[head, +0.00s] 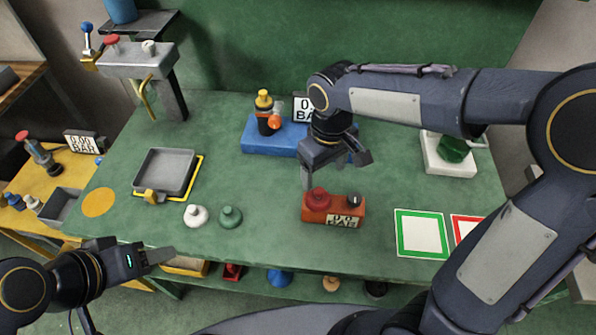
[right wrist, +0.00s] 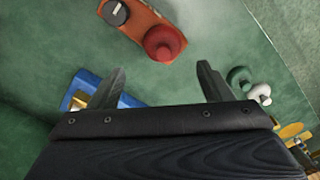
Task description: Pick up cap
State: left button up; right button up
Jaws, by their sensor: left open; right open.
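A red knobbed cap (head: 318,197) sits on the left end of an orange block (head: 333,218) with a black knob and a gauge sign. In the right wrist view the red cap (right wrist: 163,42) lies just beyond my open fingertips. A white cap (head: 195,215) and a green cap (head: 230,217) stand side by side on the green table, left of the block. My right gripper (head: 336,170) is open and empty, above and just behind the orange block. My left gripper (head: 155,257) is at the table's front left edge, away from the caps.
A blue block (head: 262,138) with a black and yellow bottle stands behind my right gripper. A grey tray (head: 165,152) is at left. A white block (head: 447,163) with a green part and a green-framed square (head: 421,236) are at right.

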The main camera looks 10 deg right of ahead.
aim_at(319, 190)
jog(key=shift+w+a+f, duration=0.2)
jog(key=shift+w+a, duration=0.05)
jog(key=shift+a, duration=0.05)
jog(key=f, duration=0.3)
jog(key=f+p, duration=0.1)
jog(key=f, duration=0.3)
jog(key=shift+s+f, duration=0.2)
jog(key=shift+f, duration=0.05)
jog(key=c, duration=0.9)
jog(key=shift+r, duration=0.15)
